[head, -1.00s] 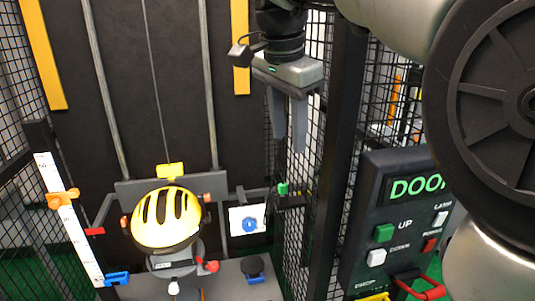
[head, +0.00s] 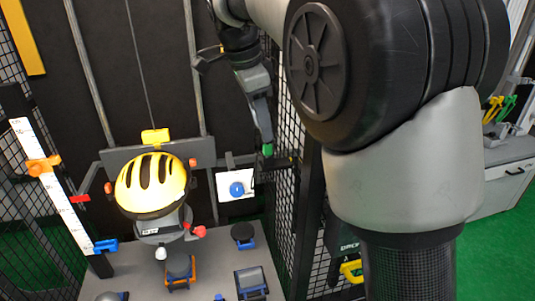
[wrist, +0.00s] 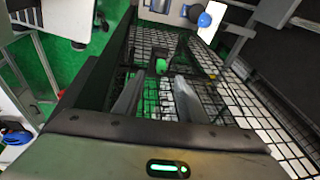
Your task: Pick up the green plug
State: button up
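The green plug (head: 267,150) is a small green piece at a black bracket (head: 275,165) on the mesh wall. It also shows in the wrist view (wrist: 161,66), just beyond and between the fingertips. My gripper (head: 264,138) points down at the plug from above, with its tips close to it in the head view. In the wrist view my gripper (wrist: 160,78) has its two fingers apart, with nothing held between them. I cannot tell whether a finger touches the plug. The plug's lower part is hidden.
A mesh wall (head: 288,120) stands close beside my gripper. A yellow helmet (head: 152,186) sits left on a carriage, near a white card with a blue disc (head: 236,189). A scale post (head: 55,190) stands farther left. A workbench (head: 510,165) is at the right.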

aim_at(268, 145)
jog(key=x, duration=0.5)
jog(key=shift+w+f, duration=0.2)
jog(key=shift+f, duration=0.1)
jog(key=c, duration=0.9)
